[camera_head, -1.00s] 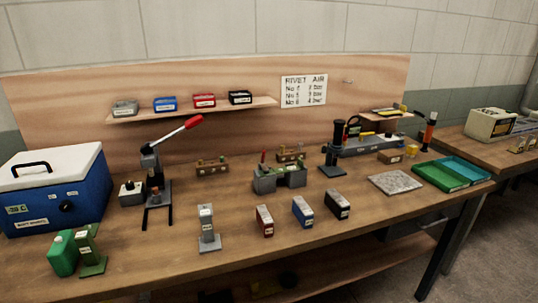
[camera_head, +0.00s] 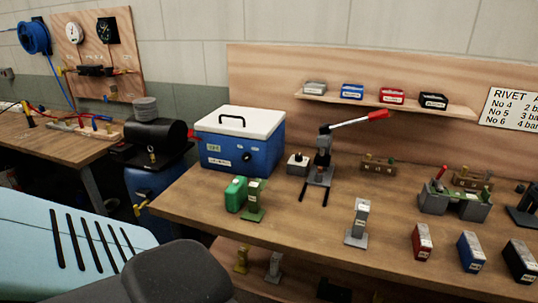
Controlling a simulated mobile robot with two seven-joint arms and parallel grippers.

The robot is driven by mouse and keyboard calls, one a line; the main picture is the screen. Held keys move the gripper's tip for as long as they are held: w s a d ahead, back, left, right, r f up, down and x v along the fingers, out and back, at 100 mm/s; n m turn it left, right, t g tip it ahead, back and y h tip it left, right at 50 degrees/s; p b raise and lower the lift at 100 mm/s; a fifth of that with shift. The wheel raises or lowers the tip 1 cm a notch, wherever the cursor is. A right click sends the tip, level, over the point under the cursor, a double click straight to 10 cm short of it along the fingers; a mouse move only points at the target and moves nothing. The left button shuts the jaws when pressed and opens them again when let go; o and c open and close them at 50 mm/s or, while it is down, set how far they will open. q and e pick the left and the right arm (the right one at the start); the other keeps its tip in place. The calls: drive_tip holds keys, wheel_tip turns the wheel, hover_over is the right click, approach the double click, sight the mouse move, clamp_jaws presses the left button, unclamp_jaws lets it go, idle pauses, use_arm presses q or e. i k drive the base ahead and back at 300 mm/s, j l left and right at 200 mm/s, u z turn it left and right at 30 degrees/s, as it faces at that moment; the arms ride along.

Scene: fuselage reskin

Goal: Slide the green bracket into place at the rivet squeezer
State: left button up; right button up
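The green bracket (camera_head: 255,203) stands upright on the wooden bench, near its front left edge. It has a flat green base and an upright part with a pale label. The rivet squeezer (camera_head: 321,167) stands behind it and to the right, a dark press with a long lever ending in a red grip. Two dark rails reach forward from its base, and the space between them looks empty. The bracket is apart from the squeezer. Neither of my grippers is in view.
A blue box with a white lid (camera_head: 240,140) is behind. A grey bracket (camera_head: 357,224) stands to the right. Bench between bracket and squeezer looks clear.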

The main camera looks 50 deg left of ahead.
sight(253, 213)
drive_tip(key=u, duration=1.6)
